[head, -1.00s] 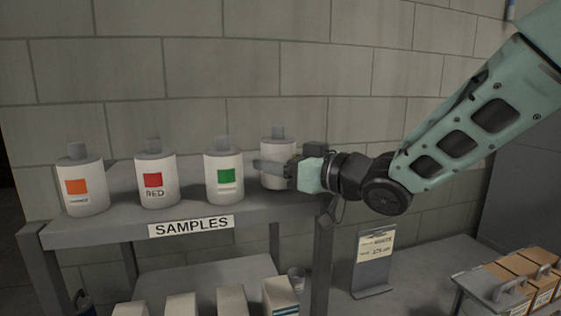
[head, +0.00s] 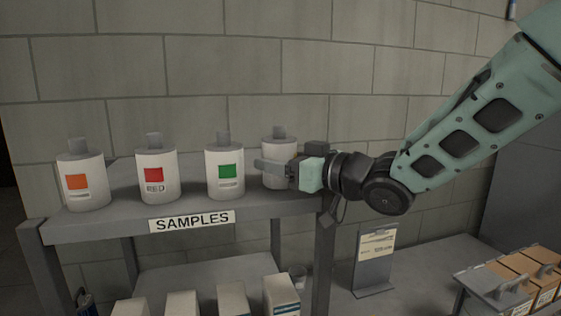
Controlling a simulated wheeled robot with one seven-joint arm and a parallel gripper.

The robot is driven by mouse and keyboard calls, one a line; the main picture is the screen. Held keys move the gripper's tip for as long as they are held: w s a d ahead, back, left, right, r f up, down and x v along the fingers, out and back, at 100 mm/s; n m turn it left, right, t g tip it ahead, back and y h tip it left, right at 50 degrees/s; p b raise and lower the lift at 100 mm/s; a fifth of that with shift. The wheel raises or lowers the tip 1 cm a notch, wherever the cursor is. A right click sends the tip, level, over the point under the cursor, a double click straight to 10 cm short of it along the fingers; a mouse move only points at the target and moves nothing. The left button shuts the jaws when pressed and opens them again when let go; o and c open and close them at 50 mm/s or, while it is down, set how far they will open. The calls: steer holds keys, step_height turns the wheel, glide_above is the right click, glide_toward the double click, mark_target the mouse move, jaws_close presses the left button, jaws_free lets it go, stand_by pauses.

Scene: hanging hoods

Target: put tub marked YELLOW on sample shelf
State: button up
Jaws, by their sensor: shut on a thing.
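A white tub with a grey cap (head: 279,146) stands upright at the right end of the grey shelf (head: 110,222) labelled SAMPLES. My gripper (head: 272,171) is shut on this tub, coming from the right. The gripper covers the tub's front, so its label is hidden and I cannot read a marking on it. Its base looks to be at the shelf's surface; I cannot tell if it touches.
Tubs with an orange label (head: 82,180), a red label (head: 156,174) and a green label (head: 225,170) stand to the left on the shelf. White boxes (head: 232,300) are below. A sign stand (head: 374,262) and a rack of brown boxes (head: 515,276) are at right.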

steer(key=o, duration=0.9)
steer(key=shift+s+d, duration=0.15)
steer(key=shift+d, duration=0.15)
steer(key=b+v, duration=0.6)
steer(key=v, duration=1.1)
step_height(320, 180, down, 22)
steer(key=s+a+m+g+h+b, duration=0.1)
steer(key=s+m+g+h+b, duration=0.2)
steer(key=h+b, duration=0.5)
steer(key=s+f+g+h, duration=0.2)
steer(key=s+f, duration=0.2)
steer(key=s, duration=0.2)
steer(key=s+f+g+h+b, duration=0.1)
steer(key=s+f+g+h, duration=0.1)
steer(key=s, duration=0.4)
steer(key=s+f+g+h, duration=0.2)
steer(key=s+f+g, duration=0.1)
steer(key=s+f, duration=0.3)
steer(key=shift+s+d+f+g, duration=0.15)
steer(key=shift+d+f+g, duration=0.15)
steer(key=shift+f, duration=0.1)
